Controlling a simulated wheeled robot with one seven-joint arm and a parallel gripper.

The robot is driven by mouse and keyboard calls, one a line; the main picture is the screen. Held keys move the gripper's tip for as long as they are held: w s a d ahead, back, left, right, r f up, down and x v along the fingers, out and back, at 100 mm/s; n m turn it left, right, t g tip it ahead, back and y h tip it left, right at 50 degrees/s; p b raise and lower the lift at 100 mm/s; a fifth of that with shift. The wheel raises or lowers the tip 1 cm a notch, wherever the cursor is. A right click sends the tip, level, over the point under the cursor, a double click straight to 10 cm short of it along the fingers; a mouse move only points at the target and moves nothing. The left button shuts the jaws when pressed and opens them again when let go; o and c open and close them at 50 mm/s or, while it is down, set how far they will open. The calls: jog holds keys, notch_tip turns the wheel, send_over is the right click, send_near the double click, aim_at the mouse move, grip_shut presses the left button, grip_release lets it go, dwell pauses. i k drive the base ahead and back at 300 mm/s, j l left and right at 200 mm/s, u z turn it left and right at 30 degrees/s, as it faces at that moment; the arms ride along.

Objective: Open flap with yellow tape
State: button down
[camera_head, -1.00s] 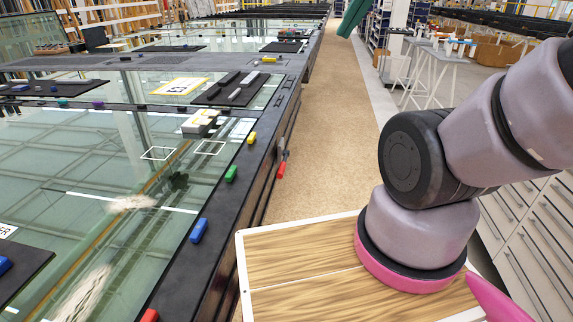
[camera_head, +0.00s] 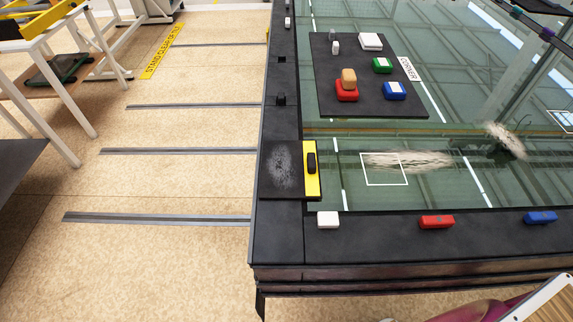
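A dark flap (camera_head: 282,172) with a scuffed grey patch lies at the near left corner of the glass-topped table. A strip of yellow tape (camera_head: 313,186) runs along its right edge. A small black handle (camera_head: 311,163) sits on the tape. The flap looks flat, flush with or just above the dark table frame; I cannot tell which. My gripper is not in view. A pink part of my own body shows at the bottom right, well apart from the flap.
The dark table frame (camera_head: 400,242) carries white (camera_head: 328,220), red (camera_head: 436,222) and blue (camera_head: 541,217) blocks on its near edge. A black mat (camera_head: 350,100) with several small items lies on the glass beyond. The floor left of the table (camera_head: 190,190) is open, with metal strips.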

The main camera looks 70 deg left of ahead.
aim_at(289, 170)
jog(key=k+u, duration=0.15)
jog(key=k, duration=0.4)
jog(key=k+j+u, duration=0.15)
jog(key=k, duration=0.4)
jog(key=u, duration=0.45)
jog(key=i+l+u, duration=0.1)
jog(key=u, duration=0.85)
jog(key=l+u, duration=0.15)
jog(key=u, duration=0.3)
jog(key=i+l+u, duration=0.1)
jog(key=l, duration=0.3)
jog(key=k+l, duration=0.15)
jog(key=k, duration=0.05)
